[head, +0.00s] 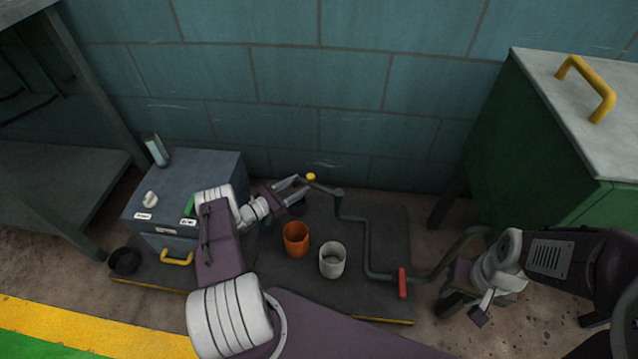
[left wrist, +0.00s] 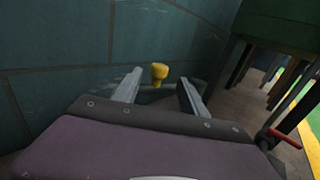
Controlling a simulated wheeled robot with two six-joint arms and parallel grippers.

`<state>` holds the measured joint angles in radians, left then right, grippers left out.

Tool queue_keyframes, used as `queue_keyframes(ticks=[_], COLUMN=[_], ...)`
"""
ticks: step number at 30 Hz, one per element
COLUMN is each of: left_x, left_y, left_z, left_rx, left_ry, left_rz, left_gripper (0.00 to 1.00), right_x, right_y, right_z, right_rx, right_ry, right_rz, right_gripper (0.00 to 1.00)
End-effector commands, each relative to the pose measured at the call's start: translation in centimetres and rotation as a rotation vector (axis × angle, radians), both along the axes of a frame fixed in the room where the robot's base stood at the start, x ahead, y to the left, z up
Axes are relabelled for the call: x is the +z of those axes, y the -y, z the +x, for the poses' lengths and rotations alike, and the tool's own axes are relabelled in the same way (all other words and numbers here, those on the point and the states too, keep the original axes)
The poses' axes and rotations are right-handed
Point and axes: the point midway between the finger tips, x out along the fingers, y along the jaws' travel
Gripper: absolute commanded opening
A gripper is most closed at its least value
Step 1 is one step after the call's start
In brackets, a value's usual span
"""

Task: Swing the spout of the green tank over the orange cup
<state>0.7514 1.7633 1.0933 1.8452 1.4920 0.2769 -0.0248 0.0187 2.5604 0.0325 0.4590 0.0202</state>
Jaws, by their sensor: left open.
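The green tank (head: 500,165) stands at the right with a grey top. A dark pipe (head: 367,245) runs from its side to a short swivel spout (head: 326,187), which points up and left and carries a yellow knob (head: 311,177). The orange cup (head: 296,240) stands on the dark mat, below and left of the spout's joint. My left gripper (head: 303,188) is open beside the knob. In the left wrist view the knob (left wrist: 159,72) appears between the two spread fingers, and no grip shows. My right gripper (head: 466,306) is low at the right, away from the cups; its jaw state is unclear.
A white cup (head: 333,260) stands right of the orange cup. A dark cup (head: 298,207) is partly hidden by my left gripper. A red handle (head: 403,283) sits on the pipe. A grey box (head: 205,170) stands left on the mat (head: 385,300). The tiled wall is close behind.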

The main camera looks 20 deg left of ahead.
Motion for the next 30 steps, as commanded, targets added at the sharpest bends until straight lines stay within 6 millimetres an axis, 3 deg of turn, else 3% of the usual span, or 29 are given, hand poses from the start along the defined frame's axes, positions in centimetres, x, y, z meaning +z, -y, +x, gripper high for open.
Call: queue_keyframes(ticks=[7, 19, 29, 30], left_x=[-0.2, -0.3, 0.0, 0.0], left_y=[0.3, 4.0, 4.4, 4.4], left_z=[0.8, 7.1, 7.8, 7.8], left_rx=[0.0, 0.0, 0.003, 0.003], left_ry=[0.002, 0.003, 0.0, 0.0], left_rz=[0.003, 0.004, 0.002, 0.002], left_gripper=[0.5, 0.5, 0.5, 0.44], right_x=[-0.8, -4.8, -4.8, -4.8], right_y=[0.0, 0.0, 0.0, 0.0], right_z=[0.0, 0.0, 0.0, 0.0], right_rx=[0.0, 0.0, 0.0, 0.0], right_ry=[0.001, 0.0, 0.0, 0.0], right_rz=[0.0, 0.0, 0.0, 0.0], right_gripper=[0.36, 0.36, 0.36, 0.36])
